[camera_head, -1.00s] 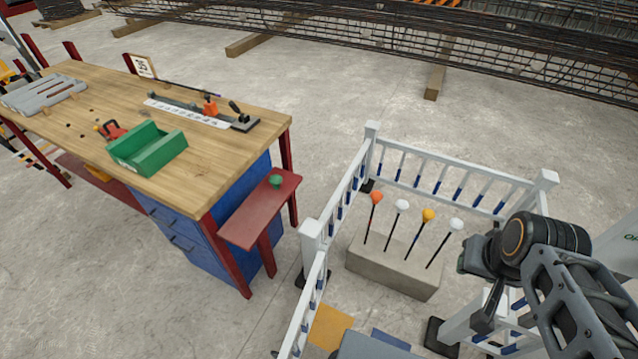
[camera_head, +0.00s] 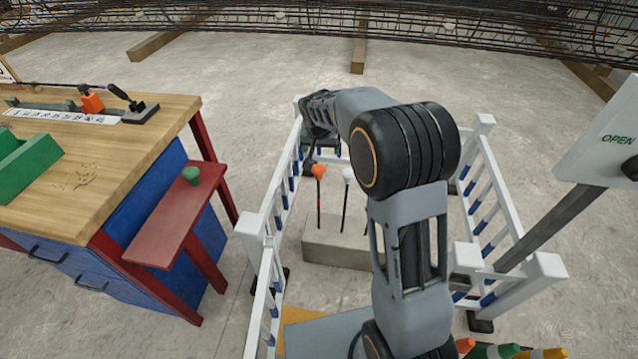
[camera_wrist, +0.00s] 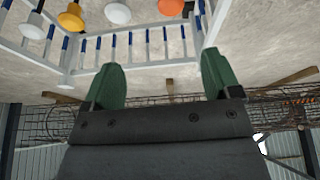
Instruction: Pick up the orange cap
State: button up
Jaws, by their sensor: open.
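The orange cap (camera_head: 318,170) sits on top of a thin dark rod standing in a grey block (camera_head: 345,250). It also shows at the top edge of the wrist view (camera_wrist: 171,7), partly cut off. Beside it are a white cap (camera_head: 348,174) and, in the wrist view, a yellow cap (camera_wrist: 70,18) and another white cap (camera_wrist: 32,30). My gripper's green fingers (camera_wrist: 163,82) are spread apart with nothing between them. The orange cap lies beyond them in the picture, apart from both. In the head view my arm hides the rods on the right.
White railings (camera_head: 262,240) with blue-banded bars enclose the block. A red side shelf (camera_head: 165,225) holding a green cap (camera_head: 191,175) stands left, attached to the wooden workbench (camera_head: 120,165). An OPEN sign (camera_head: 615,145) is at right.

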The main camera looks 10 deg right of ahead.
jog(key=b, duration=0.2)
send_near(318, 169)
jog(key=shift+m, duration=0.3)
jog(key=b+x, duration=0.1)
jog(key=x, duration=0.6)
jog(key=shift+b+x, duration=0.7)
jog(key=shift+x, duration=2.2)
jog(key=c, duration=0.9)
jog(key=shift+r, duration=0.15)
jog(key=shift+c, duration=0.2)
